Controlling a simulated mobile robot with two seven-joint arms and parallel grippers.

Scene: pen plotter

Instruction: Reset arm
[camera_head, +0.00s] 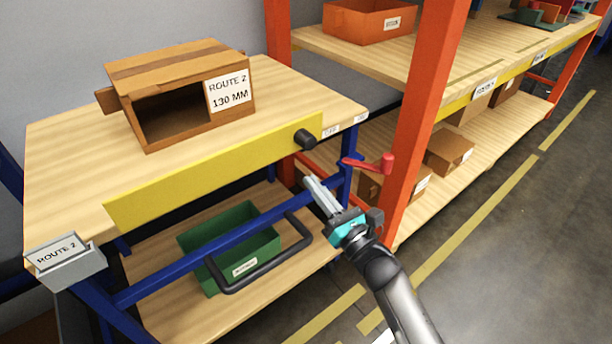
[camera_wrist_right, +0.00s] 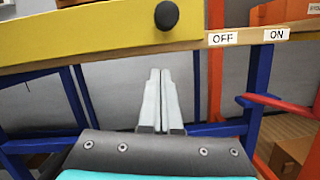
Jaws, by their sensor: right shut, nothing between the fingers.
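My right gripper (camera_head: 309,181) is shut and empty, in front of the workbench's right front corner, below the tabletop edge. In the right wrist view its two fingers (camera_wrist_right: 160,75) lie together and point toward the bench edge, below a black knob (camera_wrist_right: 167,15) on the yellow panel (camera_wrist_right: 80,35). In the head view the black knob (camera_head: 305,139) sits at the right end of the yellow panel (camera_head: 200,177). A red lever (camera_head: 370,164) sticks out by the bench's right leg, right of and above the fingertips. My left gripper is not in view.
A cardboard box (camera_head: 180,70) marked ROUTE 2, 130 MM stands open on the bench. A green bin (camera_head: 232,245) sits on the lower shelf behind a black handle (camera_head: 260,275). An orange rack post (camera_head: 425,110) stands close right of the bench. The floor at right is clear.

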